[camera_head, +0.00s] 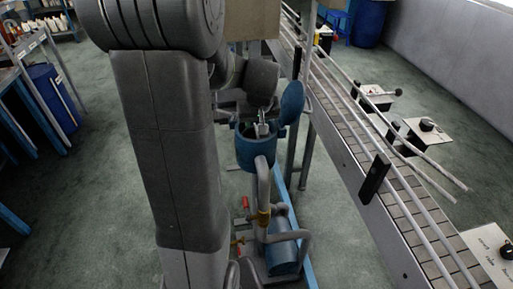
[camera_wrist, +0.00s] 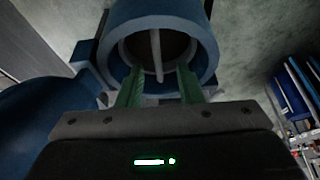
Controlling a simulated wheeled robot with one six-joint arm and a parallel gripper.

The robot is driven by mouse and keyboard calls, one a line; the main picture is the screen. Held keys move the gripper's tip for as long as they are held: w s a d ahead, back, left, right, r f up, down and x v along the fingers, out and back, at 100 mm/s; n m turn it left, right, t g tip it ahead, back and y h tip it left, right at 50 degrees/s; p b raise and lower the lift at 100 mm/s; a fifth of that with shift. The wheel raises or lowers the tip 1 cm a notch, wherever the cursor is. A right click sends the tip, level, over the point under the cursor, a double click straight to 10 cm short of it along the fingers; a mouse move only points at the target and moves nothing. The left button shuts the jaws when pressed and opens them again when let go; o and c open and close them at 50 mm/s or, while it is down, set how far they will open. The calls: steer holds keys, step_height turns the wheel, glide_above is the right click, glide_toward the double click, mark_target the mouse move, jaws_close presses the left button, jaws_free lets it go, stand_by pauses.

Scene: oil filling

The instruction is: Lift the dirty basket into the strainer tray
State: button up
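The blue strainer housing (camera_head: 257,153) stands upright on pipework in the middle of the head view, with its round blue lid (camera_head: 291,103) swung open to the right. In the wrist view the housing's open rim (camera_wrist: 206,62) is close ahead. A thin pale bar (camera_wrist: 157,55), which looks like the basket's handle, crosses the dark opening. The basket's body is hidden in the dark. My gripper (camera_wrist: 160,72) has its green fingers apart at the near rim, one on each side of the bar, with a gap to both. I cannot make out the strainer tray.
A conveyor (camera_head: 365,150) with rails runs along the right of the housing. Pipes with red-handled valves and a blue pump (camera_head: 283,258) are below it. A blue barrel (camera_head: 52,97) and a bench stand at the left. Open floor lies between.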

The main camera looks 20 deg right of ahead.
mark_target(256, 129)
steer(key=shift+x, duration=1.75)
steer(key=shift+s, duration=0.15)
steer(key=shift+c, duration=0.4)
jaws_close()
